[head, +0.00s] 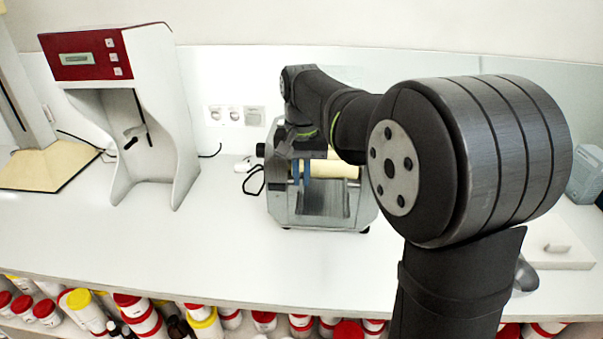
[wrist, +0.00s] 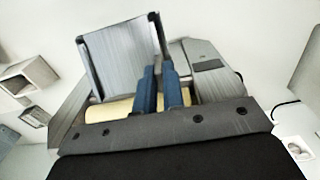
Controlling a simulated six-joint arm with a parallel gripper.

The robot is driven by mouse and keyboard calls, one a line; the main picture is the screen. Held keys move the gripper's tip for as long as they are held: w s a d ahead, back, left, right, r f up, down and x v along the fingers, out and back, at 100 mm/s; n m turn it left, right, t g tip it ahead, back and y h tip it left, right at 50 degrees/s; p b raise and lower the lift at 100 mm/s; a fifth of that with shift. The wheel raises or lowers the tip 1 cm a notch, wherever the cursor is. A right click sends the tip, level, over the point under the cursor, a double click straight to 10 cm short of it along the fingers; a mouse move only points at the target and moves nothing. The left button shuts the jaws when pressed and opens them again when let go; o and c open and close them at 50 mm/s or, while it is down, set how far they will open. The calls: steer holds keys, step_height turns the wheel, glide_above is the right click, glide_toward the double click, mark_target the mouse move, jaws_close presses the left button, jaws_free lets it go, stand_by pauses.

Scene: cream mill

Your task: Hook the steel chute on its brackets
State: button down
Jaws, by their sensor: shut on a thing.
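The steel chute (wrist: 120,55) is a grey tray with raised side walls. In the wrist view it is at the upper left, slightly tilted. My gripper (wrist: 160,78) has blue fingers and is shut on the chute's right side wall. In the head view the chute (head: 322,198) is at the front of the mill (head: 360,212), below the cream roller (head: 340,168). The blue fingers (head: 301,170) show at the roller's left. My arm covers part of the mill. I cannot make out the brackets or whether the chute touches them.
A white stand with a red panel (head: 90,55) is at the left, beside a wooden-based stand (head: 45,168). Wall sockets (head: 234,114) are behind. A black cable (head: 255,180) lies left of the mill. The white counter (head: 200,240) is clear in front. Jars (head: 140,318) fill the shelf below.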

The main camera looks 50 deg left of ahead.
steer(key=c, duration=1.5)
jaws_free()
steer(key=shift+o, duration=0.2)
step_height(320, 180, up, 17)
steer(key=shift+r, duration=0.2)
step_height(320, 180, down, 18)
steer(key=shift+r, duration=0.25)
step_height(320, 180, up, 17)
step_height(320, 180, down, 17)
steer(key=shift+r, duration=2.4)
